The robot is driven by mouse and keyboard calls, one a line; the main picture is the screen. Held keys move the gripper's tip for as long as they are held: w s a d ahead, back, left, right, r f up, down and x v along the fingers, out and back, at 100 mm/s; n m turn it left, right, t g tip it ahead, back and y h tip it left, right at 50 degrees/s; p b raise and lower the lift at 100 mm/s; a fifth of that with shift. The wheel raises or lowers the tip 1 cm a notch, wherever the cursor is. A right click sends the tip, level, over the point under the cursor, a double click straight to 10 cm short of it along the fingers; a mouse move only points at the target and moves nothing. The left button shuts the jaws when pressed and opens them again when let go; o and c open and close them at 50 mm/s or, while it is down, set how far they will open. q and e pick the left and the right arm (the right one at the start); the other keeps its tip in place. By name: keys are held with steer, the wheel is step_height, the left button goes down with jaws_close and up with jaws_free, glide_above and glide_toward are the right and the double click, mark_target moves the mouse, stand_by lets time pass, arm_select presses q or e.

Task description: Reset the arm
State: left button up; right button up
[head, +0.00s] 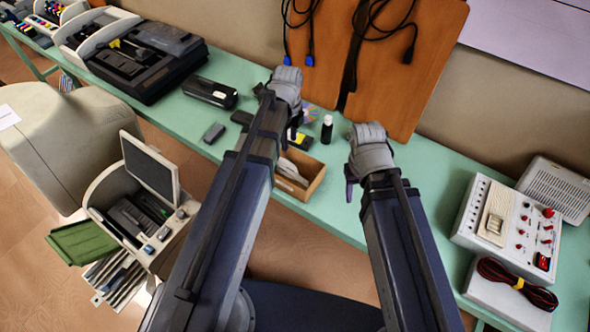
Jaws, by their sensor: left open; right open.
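My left arm reaches up the middle of the head view over the green table, and its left gripper (292,130) hangs below the wrist above a small open box. My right gripper (349,186) hangs below its wrist, over the table to the right of that box. Both grippers are mostly hidden by my own arms and wrists. Both are open, and I see nothing held in either one.
A brown open box (310,187) holding discs sits under my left arm. A dark bottle (327,128) stands between the wrists. A white control unit (500,225) and red-black cable (517,284) are at right. Black devices (148,60) are at left. Brown boards (420,70) stand behind.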

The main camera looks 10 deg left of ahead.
stand_by(0.6)
arm_select(q)
steer(key=s+d+f+n+b, duration=0.1)
steer(key=s+d+n, duration=0.4)
steer(key=s+n, duration=0.2)
steer(key=s+d+f+n+y+b, duration=0.1)
steer(key=s+d+n, duration=0.4)
steer(key=n, duration=0.6)
steer(key=shift+s+d+f, duration=0.15)
steer(key=shift+s+d, duration=0.1)
steer(key=shift+s, duration=0.9)
steer(key=shift+c, duration=0.2)
